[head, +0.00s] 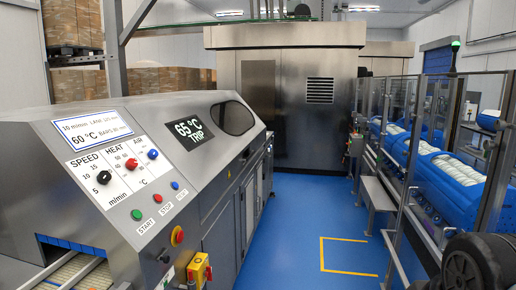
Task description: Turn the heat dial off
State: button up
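The heat dial (131,163) is a red knob under the word HEAT on the white panel (118,182) of the steel machine at left. A black speed dial (104,178) is to its left and a blue air dial (153,154) to its right. Numbers ring the heat dial, but its pointer is too small to read. A dark display (189,132) to the right reads 65 °C TRIP. A white sign (93,130) above the dials mentions 60 °C. My gripper is not in view; nothing touches the dials.
Below the dials are green (137,214), red (157,198) and blue (175,185) buttons. Blue floor (290,225) is clear between the machine and the glass-fenced conveyor (445,172) at right.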

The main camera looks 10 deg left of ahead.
aim_at(131, 163)
jog(key=i+u, duration=0.35)
jog(key=i+l+u, duration=0.1)
jog(key=i+u, duration=0.2)
jog(key=i, duration=0.2)
jog(key=i+l+u, duration=0.2)
jog(key=i+u, duration=0.15)
jog(key=i, duration=0.1)
